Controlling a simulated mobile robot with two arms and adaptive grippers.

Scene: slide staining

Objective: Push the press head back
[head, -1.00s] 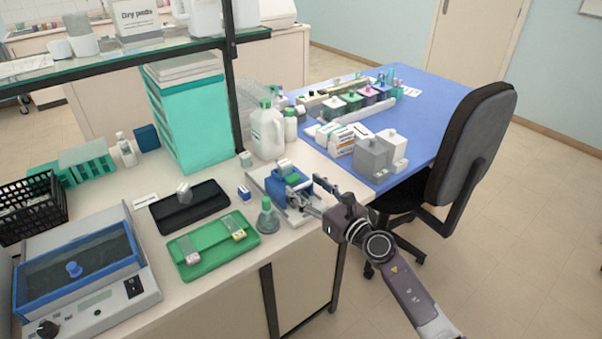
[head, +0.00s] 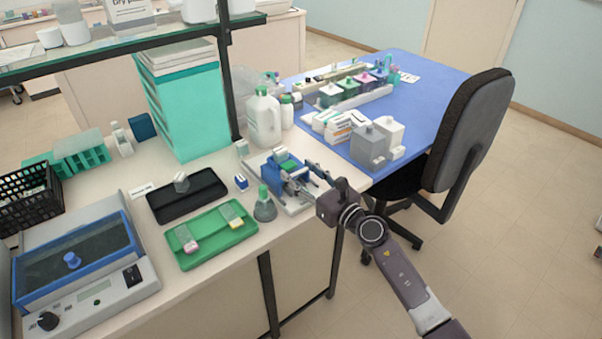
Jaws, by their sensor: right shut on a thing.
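The press (head: 293,203) is a small device with a pale base plate and a blue body, near the front right edge of the bench. A green piece (head: 288,166) sits at its top. My right gripper (head: 306,184) reaches in from the right, at the right side of the press. It is shut on what seems to be the press head; the fingers and small metal parts overlap there, so the exact contact is hard to see. My left gripper is out of view.
A grey-green bottle (head: 265,209) stands close in front of the press. A green tray (head: 212,236) and a black tray (head: 160,207) lie to the left. A white jug (head: 263,122) stands behind. Grey and white containers (head: 369,147) stand on the blue mat (head: 425,88) to the right.

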